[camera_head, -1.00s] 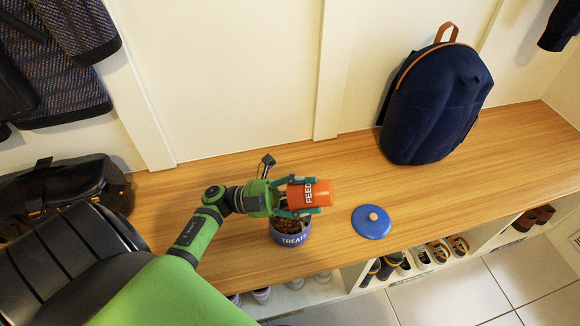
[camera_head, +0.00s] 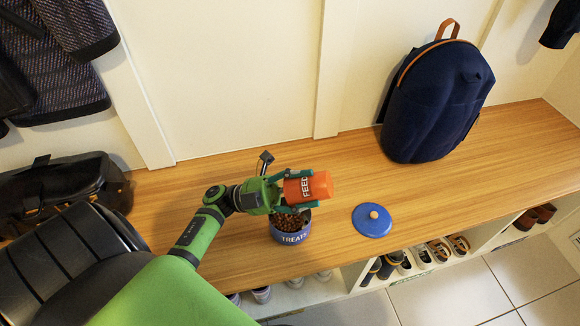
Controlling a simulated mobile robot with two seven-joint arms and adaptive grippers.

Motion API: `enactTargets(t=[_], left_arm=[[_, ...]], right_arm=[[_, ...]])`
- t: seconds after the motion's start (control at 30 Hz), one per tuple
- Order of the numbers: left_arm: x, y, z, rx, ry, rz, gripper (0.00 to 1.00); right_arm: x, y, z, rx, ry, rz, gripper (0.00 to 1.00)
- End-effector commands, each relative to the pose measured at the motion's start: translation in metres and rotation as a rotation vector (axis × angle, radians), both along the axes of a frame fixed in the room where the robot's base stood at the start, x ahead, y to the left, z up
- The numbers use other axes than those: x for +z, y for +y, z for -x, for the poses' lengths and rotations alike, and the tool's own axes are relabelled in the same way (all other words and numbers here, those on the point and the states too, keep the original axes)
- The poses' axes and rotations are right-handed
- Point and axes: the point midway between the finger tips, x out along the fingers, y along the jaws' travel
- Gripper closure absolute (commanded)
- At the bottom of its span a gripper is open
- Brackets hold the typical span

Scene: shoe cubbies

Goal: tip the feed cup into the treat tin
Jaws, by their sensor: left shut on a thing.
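The orange feed cup (camera_head: 308,188), lettered FEED, is held on its side, tilted, above the treat tin. My left gripper (camera_head: 304,190) is shut around the cup, one finger along its upper side and one below. The blue treat tin (camera_head: 291,237), lettered TREATS, stands upright and open on the wooden bench. Brown pellets (camera_head: 287,222) fill it near the rim. The cup's mouth and its inside are hidden from this view. The tin's blue lid (camera_head: 372,220) with an orange knob lies on the bench to the right. My right gripper is not in view.
A navy backpack (camera_head: 435,105) stands on the bench (camera_head: 225,165) against the wall at the right. A black bag (camera_head: 70,190) lies at the left end. Shoes (camera_head: 420,256) sit in cubbies below the front edge. The bench between lid and backpack is clear.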

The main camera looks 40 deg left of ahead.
Motion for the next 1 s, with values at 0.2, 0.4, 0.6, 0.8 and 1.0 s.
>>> enactTargets(t=[0.2, 0.4, 0.6, 0.8, 1.0], left_arm=[[0.003, 0.001, 0.001, -0.001, -0.012, 0.022, 0.78], [0.004, 0.001, 0.0, -0.001, -0.008, 0.014, 0.78], [-0.02, -0.008, -0.004, 0.0, 0.1, -0.179, 0.78], [-0.035, -0.011, -0.006, 0.0, 0.139, -0.249, 0.78], [-0.041, -0.012, -0.007, 0.0, 0.165, -0.294, 0.78]], right_arm=[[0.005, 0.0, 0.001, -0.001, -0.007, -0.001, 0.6], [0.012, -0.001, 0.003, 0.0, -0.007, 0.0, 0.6], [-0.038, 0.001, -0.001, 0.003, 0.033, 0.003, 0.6], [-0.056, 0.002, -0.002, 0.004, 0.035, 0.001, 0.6], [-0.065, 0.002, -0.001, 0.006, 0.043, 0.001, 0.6]])
